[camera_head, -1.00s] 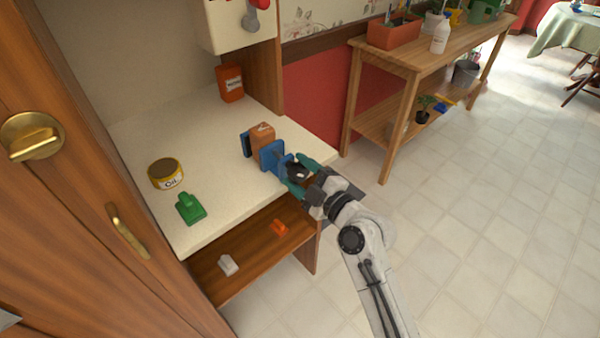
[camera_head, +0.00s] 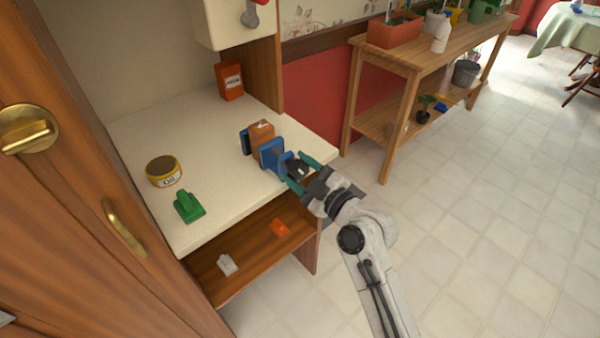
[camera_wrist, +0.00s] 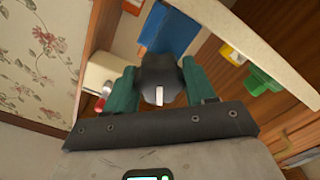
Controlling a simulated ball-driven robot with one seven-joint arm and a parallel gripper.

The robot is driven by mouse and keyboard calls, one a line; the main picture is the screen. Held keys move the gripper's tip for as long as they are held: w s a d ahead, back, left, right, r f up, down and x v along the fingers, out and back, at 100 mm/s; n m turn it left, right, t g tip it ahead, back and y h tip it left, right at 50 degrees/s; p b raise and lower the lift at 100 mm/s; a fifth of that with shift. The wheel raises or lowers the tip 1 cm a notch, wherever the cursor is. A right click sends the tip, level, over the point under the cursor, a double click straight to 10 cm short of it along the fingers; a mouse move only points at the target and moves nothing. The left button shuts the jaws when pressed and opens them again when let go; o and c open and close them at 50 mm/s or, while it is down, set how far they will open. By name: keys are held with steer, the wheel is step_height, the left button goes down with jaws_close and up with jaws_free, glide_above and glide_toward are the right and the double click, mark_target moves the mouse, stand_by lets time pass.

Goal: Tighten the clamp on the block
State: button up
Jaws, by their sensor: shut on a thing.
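The blue clamp (camera_head: 272,155) stands on the cream worktop near its right front edge. The orange-brown block (camera_head: 261,134) sits between its two blue jaws; I cannot tell whether both jaws touch it. My gripper (camera_head: 302,168) is at the clamp's near end, its green fingers on either side of the dark knob (camera_head: 297,169). In the wrist view, my gripper (camera_wrist: 162,88) is shut on the dark knob (camera_wrist: 160,72), which has a white mark. The clamp's blue jaw (camera_wrist: 172,30) shows behind the knob there. The block is hidden in the wrist view.
A wooden shelf (camera_head: 250,262) below holds small grey and orange pieces. A plant bench (camera_head: 375,62) stands right; the floor is clear.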

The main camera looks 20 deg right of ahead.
steer(key=m, duration=0.3)
steer(key=shift+m+b, duration=0.3)
steer(key=shift+m, duration=0.1)
steer(key=m, duration=0.3)
steer(key=shift+m, duration=0.3)
steer(key=m, duration=0.3)
steer(key=shift+d+r+m+p, duration=0.1)
steer(key=shift+m+p, duration=0.2)
steer(key=shift+p, duration=0.1)
steer(key=m+p, duration=0.1)
steer(key=m, duration=0.2)
steer(key=shift+m, duration=0.3)
steer(key=m+p, duration=0.1)
steer(key=m, duration=0.2)
steer(key=shift+m+p, duration=0.3)
steer(key=shift+m, duration=0.1)
steer(key=m+p, duration=0.1)
steer(key=m, duration=0.2)
steer(key=shift+d+m+p, duration=0.1)
steer(key=shift+m+p, duration=0.2)
steer(key=shift+p, duration=0.1)
steer(key=m+p, duration=0.1)
steer(key=m, duration=0.2)
steer(key=shift+p, duration=0.35)
steer(key=shift+m+p, duration=0.75)
steer(key=shift+m, duration=1.25)
steer(key=shift+f, duration=0.2)
